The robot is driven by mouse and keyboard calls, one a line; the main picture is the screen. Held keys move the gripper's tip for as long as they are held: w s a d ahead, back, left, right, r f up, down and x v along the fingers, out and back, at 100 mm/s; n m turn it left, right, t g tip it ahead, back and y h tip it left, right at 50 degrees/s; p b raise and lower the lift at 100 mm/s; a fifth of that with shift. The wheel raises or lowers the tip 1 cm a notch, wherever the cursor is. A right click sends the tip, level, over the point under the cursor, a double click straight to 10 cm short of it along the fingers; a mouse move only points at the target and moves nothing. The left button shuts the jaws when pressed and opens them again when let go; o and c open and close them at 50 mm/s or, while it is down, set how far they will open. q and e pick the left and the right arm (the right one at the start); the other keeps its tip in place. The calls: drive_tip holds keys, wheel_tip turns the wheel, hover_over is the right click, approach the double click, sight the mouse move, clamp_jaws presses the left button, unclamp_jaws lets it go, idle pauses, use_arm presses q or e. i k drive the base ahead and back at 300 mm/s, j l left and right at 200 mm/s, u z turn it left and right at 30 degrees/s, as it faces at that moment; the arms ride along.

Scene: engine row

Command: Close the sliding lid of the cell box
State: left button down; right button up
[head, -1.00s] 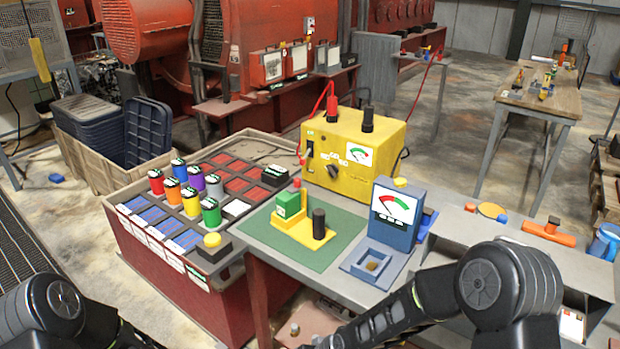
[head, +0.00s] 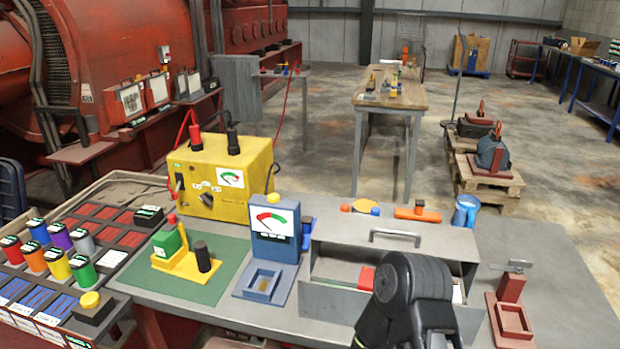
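The grey cell box (head: 330,303) stands on the grey table right of the middle in the head view. Its grey lid (head: 345,232) with a bar handle (head: 395,237) lies toward the back. The front part of the box is open and shows a red block (head: 366,278) and pale contents inside. My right arm's black link covers the box's front right part and hides some of the opening. Neither gripper's fingers are in view.
A blue meter (head: 275,222) with a tray stands left of the box. A yellow tester (head: 222,170) is behind it. A red fixture (head: 512,310) stands to the right, with a blue cup (head: 466,212) and an orange part (head: 417,213) behind. The table's far right is bare.

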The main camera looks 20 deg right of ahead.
sight(451, 242)
drive_tip(key=z, duration=1.35)
